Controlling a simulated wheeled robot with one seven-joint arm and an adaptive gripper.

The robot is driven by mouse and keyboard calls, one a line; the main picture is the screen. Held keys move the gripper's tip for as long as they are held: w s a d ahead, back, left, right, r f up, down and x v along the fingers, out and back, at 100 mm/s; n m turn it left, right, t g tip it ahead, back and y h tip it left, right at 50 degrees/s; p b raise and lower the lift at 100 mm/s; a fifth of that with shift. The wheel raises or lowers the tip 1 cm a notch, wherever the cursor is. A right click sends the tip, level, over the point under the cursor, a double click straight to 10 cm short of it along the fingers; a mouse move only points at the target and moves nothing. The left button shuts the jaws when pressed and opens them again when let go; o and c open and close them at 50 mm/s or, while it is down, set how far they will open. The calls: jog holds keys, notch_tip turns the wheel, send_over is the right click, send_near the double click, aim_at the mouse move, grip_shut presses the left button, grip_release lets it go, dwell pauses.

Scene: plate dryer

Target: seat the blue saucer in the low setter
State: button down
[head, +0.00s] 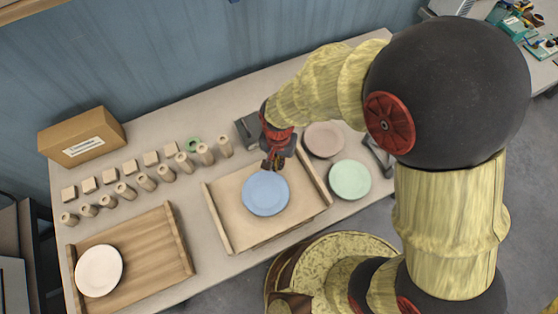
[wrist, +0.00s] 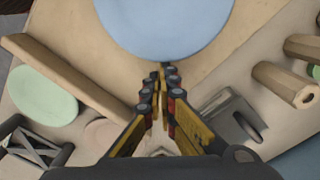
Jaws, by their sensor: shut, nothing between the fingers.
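The blue saucer (head: 265,194) lies flat on a light wooden tray (head: 232,222) with a raised rail on either side. It also shows at the top of the wrist view (wrist: 166,22). My gripper (head: 272,165) is at the saucer's far edge; its fingers (wrist: 162,72) are shut with nothing between them. Whether the fingertips touch the rim I cannot tell. A grey slotted holder (head: 247,131) stands just behind the tray, left of my gripper. A dark grey frame (head: 379,156) is at the right, partly hidden by my arm. Which of the two is the low setter I cannot tell.
A pink saucer (head: 324,139) and a green saucer (head: 350,179) lie right of the tray. A white saucer (head: 99,270) lies on a darker wooden tray (head: 150,262) at left. Several wooden pegs and blocks, a green ring (head: 193,144) and a cardboard box (head: 82,137) stand behind.

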aim_at(273, 180)
jog(key=s, duration=0.2)
jog(key=s+a+p, duration=0.1)
jog(key=s, duration=0.1)
jog(key=shift+s+r, duration=0.15)
jog(key=shift+s, duration=0.1)
jog(key=shift+s+a, duration=0.1)
jog(key=shift+s, duration=0.2)
jog(key=shift+w, duration=0.1)
